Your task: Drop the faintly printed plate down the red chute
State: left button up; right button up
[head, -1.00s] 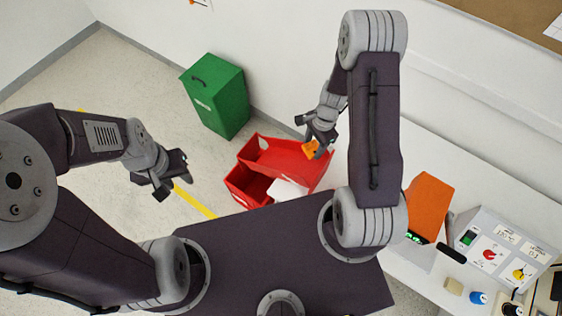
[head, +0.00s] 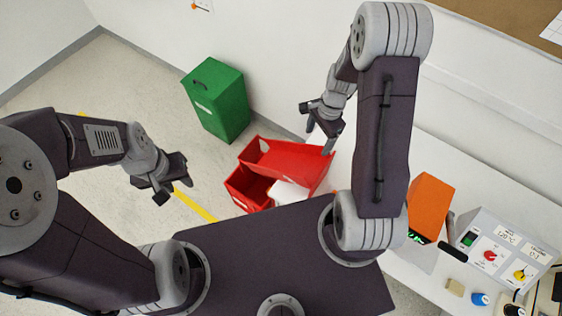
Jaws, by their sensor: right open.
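The red chute (head: 285,160) is a sloped red tray with an open red bin (head: 238,190) at its lower left. A white piece (head: 287,193) shows at its lower edge; I cannot tell what it is. My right gripper (head: 318,128) is open and empty, above and just beyond the chute's upper right end. No orange plate shows now, and no faint print can be made out anywhere. The inside of the red bin is partly in shadow. My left gripper (head: 172,187) looks open and empty, over the floor left of the chute.
A green bin (head: 216,102) stands behind the chute by the wall. A blue knob (head: 479,299) is in front.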

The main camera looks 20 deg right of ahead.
jog(key=r, duration=0.2)
jog(key=shift+w+d+r, duration=0.15)
jog(key=shift+d+r, duration=0.1)
jog(key=shift+r, duration=0.1)
